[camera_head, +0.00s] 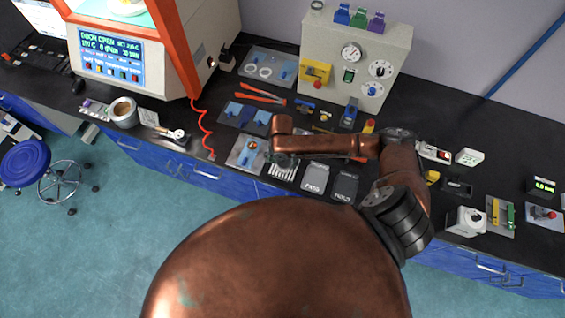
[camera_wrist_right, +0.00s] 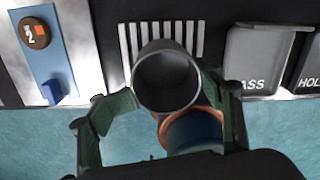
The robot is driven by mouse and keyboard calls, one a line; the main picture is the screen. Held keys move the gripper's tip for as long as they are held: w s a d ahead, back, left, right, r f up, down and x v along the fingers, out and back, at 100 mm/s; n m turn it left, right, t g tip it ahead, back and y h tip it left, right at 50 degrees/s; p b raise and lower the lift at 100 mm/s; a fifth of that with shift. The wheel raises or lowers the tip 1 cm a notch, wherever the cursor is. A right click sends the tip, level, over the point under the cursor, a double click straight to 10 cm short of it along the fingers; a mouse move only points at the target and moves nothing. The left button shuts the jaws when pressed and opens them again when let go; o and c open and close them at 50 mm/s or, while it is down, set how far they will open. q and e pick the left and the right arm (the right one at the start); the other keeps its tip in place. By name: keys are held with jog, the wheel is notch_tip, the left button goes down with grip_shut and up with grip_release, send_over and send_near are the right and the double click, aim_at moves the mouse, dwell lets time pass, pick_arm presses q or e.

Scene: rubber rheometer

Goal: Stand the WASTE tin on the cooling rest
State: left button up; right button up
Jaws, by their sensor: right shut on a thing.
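My right gripper (camera_wrist_right: 166,108) is shut on a grey, open-topped tin (camera_wrist_right: 167,80), with one finger on each side. The tin looks empty in the right wrist view, and no label on it can be read. The cooling rest, a row of pale slats (camera_wrist_right: 190,40), shows just beyond the tin's rim, partly covered by it. In the head view the slats (camera_head: 283,173) lie near the bench's front edge, just below my right wrist. I cannot tell whether the tin touches the slats. My left gripper is out of view.
The PASS tray (camera_head: 315,178) and HOLD tray (camera_head: 345,186) lie right of the slats. A plate with a blue strip (camera_head: 246,153) lies left of them. Orange-handled pliers (camera_head: 262,95) and a grey control box (camera_head: 352,55) are farther back. The bench edge is close.

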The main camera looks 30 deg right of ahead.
jog(key=o, duration=1.7)
jog(key=shift+f, duration=0.1)
jog(key=shift+c, duration=0.2)
notch_tip(320, 180, up, 12)
